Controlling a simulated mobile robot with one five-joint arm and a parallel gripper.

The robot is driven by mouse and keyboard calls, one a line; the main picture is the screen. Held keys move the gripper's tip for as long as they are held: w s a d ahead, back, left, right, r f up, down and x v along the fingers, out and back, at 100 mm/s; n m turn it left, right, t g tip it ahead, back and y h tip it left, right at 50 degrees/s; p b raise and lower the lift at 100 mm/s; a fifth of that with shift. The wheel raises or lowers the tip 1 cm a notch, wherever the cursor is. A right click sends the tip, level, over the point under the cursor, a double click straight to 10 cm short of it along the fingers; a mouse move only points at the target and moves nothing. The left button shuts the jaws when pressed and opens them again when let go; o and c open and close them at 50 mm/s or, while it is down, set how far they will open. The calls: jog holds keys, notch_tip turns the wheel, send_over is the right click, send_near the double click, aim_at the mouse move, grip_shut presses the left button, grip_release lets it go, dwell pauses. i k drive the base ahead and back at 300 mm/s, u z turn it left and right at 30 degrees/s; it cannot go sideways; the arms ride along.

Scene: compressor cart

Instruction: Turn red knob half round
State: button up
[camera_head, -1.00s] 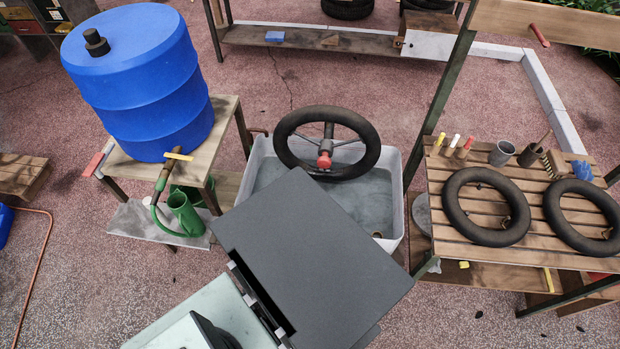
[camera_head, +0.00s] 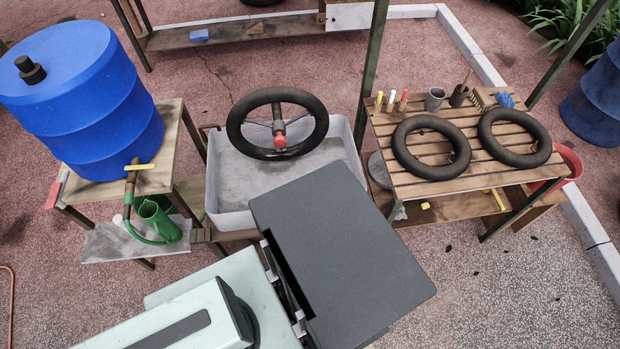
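A small red knob-like piece (camera_head: 280,141) sits at the hub of a dark spoked wheel (camera_head: 240,139). The wheel stands tilted in a grey basin (camera_head: 213,195) near the middle of the view. The knob's front faces me and nothing covers it. I cannot tell its turning angle from here. A dark flat panel and a pale green body fill the lower middle and cover the basin's near right part.
A blue barrel (camera_head: 85,105) with a tap stands on a wooden stand at left, above a green watering can (camera_head: 158,220). A slatted table (camera_head: 470,165) at right holds two black rings, bottles and cups. Pavement is open at lower right.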

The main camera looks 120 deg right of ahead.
aim_at(280, 141)
jog(key=z, duration=3.05)
jog(key=k, duration=1)
jog(key=z, duration=0.7)
jog(key=i, duration=1)
jog(key=u, duration=0.05)
